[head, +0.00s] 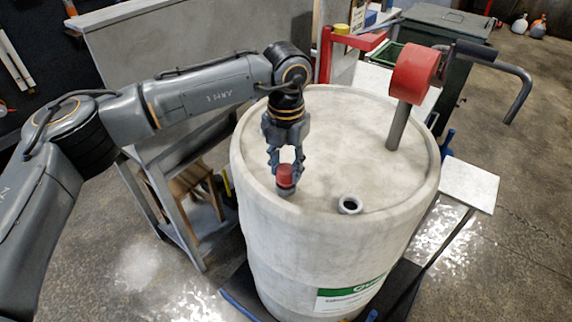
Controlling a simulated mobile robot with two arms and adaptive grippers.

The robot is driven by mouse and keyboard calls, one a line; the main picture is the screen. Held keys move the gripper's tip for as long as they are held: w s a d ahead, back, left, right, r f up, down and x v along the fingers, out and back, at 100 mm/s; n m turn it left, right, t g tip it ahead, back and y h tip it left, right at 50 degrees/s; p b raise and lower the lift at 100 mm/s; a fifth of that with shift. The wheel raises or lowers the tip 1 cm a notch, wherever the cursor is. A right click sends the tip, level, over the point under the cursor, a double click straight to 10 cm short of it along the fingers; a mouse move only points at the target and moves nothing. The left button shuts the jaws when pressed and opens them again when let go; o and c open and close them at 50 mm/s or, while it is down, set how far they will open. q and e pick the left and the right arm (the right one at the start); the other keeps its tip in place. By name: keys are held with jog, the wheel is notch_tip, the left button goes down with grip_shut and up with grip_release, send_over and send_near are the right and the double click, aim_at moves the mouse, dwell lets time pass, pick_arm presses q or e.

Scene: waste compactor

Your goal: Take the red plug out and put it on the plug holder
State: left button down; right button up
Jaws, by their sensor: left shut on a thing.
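A small red plug (285,174) is between the fingertips of my left gripper (285,168), which is shut on it. The gripper points down over the left front part of the top of a whitish drum (330,250). A grey part shows just under the red plug; I cannot tell whether the plug is seated in an opening or held just above the lid. A grey round opening (350,204) with a raised rim is to the right of the plug, near the drum's front edge. I cannot make out the plug holder with certainty. My right gripper is not in view.
A red cylinder on a grey pipe (397,128), with a bent grey handle (515,85), stands up at the lid's right side. A red frame (350,42) with a yellow piece on top is behind. A grey cabinet (190,50) stands left of the drum. The middle lid is clear.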

pick_arm(q)
jog(key=shift+f+b, duration=0.55)
jog(key=shift+f, duration=0.2)
jog(key=c, duration=0.8)
grip_release()
jog(key=shift+r, duration=0.1)
jog(key=shift+c, duration=0.5)
jog(key=shift+r+p, duration=1.5)
jog(key=shift+r, duration=2)
